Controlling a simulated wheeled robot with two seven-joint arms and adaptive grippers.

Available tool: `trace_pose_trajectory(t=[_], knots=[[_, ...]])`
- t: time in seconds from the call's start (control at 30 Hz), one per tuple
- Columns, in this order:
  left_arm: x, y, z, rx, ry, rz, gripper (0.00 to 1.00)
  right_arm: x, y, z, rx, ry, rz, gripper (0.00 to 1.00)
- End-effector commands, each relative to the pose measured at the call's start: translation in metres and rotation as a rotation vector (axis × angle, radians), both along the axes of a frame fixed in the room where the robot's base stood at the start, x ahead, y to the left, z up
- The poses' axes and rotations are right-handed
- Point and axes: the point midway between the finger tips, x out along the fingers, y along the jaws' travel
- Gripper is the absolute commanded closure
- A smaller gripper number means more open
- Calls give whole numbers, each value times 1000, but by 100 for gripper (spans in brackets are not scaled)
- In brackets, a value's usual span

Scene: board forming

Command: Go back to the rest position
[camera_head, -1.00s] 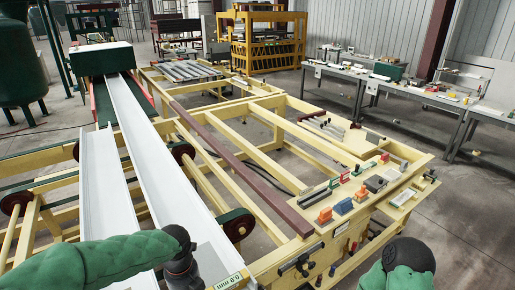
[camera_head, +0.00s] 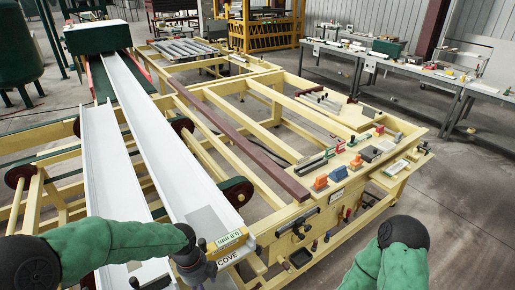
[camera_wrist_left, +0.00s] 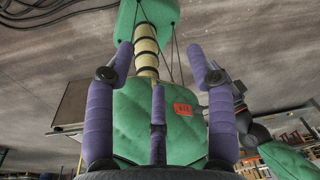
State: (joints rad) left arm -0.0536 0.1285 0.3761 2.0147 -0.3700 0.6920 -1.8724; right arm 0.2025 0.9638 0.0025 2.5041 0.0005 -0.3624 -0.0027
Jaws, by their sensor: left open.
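My left gripper (camera_head: 195,272) is at the lower left of the head view, past the end of my green-sleeved arm. It hangs in front of the near ends of the long white channel-shaped profiles (camera_head: 155,130). In the left wrist view its purple fingers (camera_wrist_left: 158,62) stand spread apart with nothing between them. Green padded parts of my own body show behind them. My right arm enters at the lower right of the head view, bent at a dark round joint; its gripper is out of frame.
A yellow frame bench (camera_head: 275,165) with a dark red rail (camera_head: 235,150) fills the middle. Small coloured blocks (camera_head: 338,173) and tools lie on its right-hand shelf. Grey worktables (camera_head: 400,75) stand at the back right. Bare floor (camera_head: 470,200) is open at the right.

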Motion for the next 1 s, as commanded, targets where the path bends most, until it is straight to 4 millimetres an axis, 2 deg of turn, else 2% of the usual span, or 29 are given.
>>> trace_pose_trajectory(t=[0.03, 0.17, 0.27, 0.5, 0.7, 0.83, 1.0], knots=[[-3, -4, -23, -15, 19, 67, 45, 0, 0, -11, 0, -1, 0, 60], [-9, -17, -75, -62, 65, 304, 45, 1, 0, -31, 0, -1, 0, 60], [-18, -29, -126, -101, 119, 551, 45, 1, 0, -51, 0, -1, 0, 60], [-47, -51, -237, -158, 275, 1193, 45, 1, 0, -96, 0, -1, 0, 60], [-77, -61, -321, -159, 407, 1740, 45, 1, 0, -133, 0, -1, 0, 60], [-97, -63, -362, -144, 473, 2046, 45, 1, 0, -151, 0, -1, 0, 60], [-113, -62, -390, -130, 516, 2298, 45, 1, 0, -164, 0, -1, 0, 60]])
